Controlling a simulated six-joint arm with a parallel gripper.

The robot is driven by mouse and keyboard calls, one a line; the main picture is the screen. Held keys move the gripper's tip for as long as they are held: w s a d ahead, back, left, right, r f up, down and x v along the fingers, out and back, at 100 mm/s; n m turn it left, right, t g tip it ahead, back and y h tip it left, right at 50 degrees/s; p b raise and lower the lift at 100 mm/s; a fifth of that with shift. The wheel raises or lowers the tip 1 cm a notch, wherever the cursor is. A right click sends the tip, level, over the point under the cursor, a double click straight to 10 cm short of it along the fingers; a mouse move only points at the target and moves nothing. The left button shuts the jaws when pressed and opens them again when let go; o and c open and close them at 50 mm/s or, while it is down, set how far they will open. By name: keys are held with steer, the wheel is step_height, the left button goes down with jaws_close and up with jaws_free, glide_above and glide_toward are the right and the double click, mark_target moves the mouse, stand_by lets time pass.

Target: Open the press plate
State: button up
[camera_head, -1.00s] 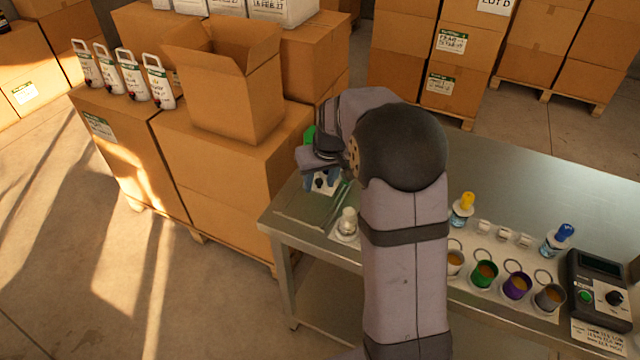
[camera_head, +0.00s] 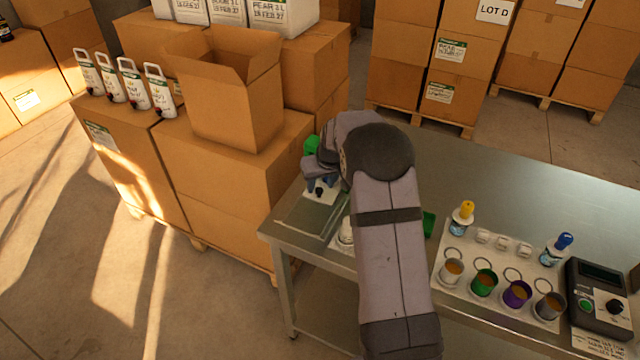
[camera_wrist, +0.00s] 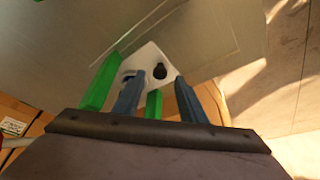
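A small device with a white base (camera_head: 330,184) and a black knob (camera_wrist: 160,71) stands at the table's left end; I take it for the press. A green part (camera_head: 311,145) shows behind it, and green bars (camera_wrist: 99,82) show in the wrist view. Which of these is the press plate I cannot tell. My gripper (camera_wrist: 160,92) is over the device, with its two blue fingers apart. A green bar shows between the fingers, but no contact is clear. My arm hides much of the device in the head view.
The steel table (camera_head: 480,165) is bare at the back. A white rack (camera_head: 452,295) with several cups and two dropper bottles stands right of my arm, beside a dark meter (camera_head: 600,297). A flat grey tray (camera_head: 312,216) lies at the front left. Boxes (camera_head: 235,165) stand close to the left.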

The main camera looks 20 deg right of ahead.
steer(key=shift+p+x, duration=0.35)
steer(key=shift+x, duration=0.9)
jaws_close()
steer(key=s+a+b, duration=0.1)
steer(key=s+a, duration=0.6)
steer(key=shift+b, duration=0.3)
jaws_free()
steer(key=shift+r, duration=0.15)
